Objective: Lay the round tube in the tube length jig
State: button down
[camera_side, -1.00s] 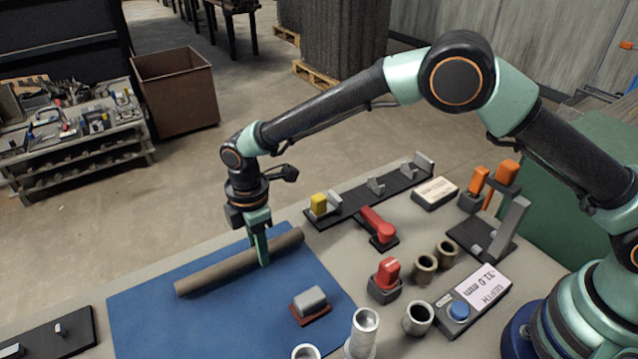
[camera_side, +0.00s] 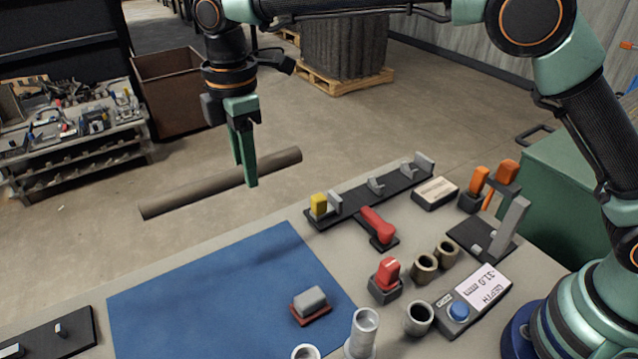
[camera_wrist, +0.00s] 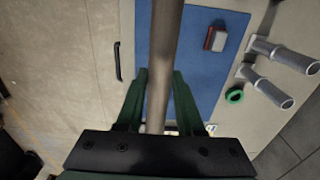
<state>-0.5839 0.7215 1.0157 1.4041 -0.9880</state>
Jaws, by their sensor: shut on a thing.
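The round tube (camera_side: 185,197) is long, plain and grey-brown. My gripper (camera_side: 247,172) is shut on it right of its middle and holds it in the air, roughly level. In the wrist view, the tube (camera_wrist: 165,45) runs between the two green fingers (camera_wrist: 158,90) and away up the picture. What looks like the tube length jig (camera_side: 398,184) is a long dark bar at the back of the bench with grey upright supports and a yellow block (camera_side: 319,205) at its left end. Its bed is empty. The tube appears left of the jig in the side view.
The blue mat (camera_side: 215,290) holds a grey block on a red base (camera_side: 311,302). A red-handled clamp (camera_side: 378,226) stands in front of the jig. The mat's left part is clear.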

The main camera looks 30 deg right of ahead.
jog(key=w+d+f, duration=0.2)
jog(key=w+d, duration=0.1)
jog(key=d, duration=0.6)
jog(key=w+d+f, duration=0.2)
jog(key=w+d, duration=0.1)
jog(key=d, duration=0.6)
jog(key=s+d+f, duration=0.1)
jog(key=d+f, duration=0.1)
jog(key=d, duration=0.7)
jog(key=s+d+f, duration=0.1)
jog(key=d+f, duration=0.2)
jog(key=d, duration=0.7)
jog(key=shift+s+d, duration=0.3)
jog(key=shift+s, duration=0.05)
jog(key=shift+f, duration=0.1)
jog(key=shift+f, duration=2.55)
jog(key=shift+f, duration=1.55)
jog(key=shift+c, duration=2.2)
grip_release()
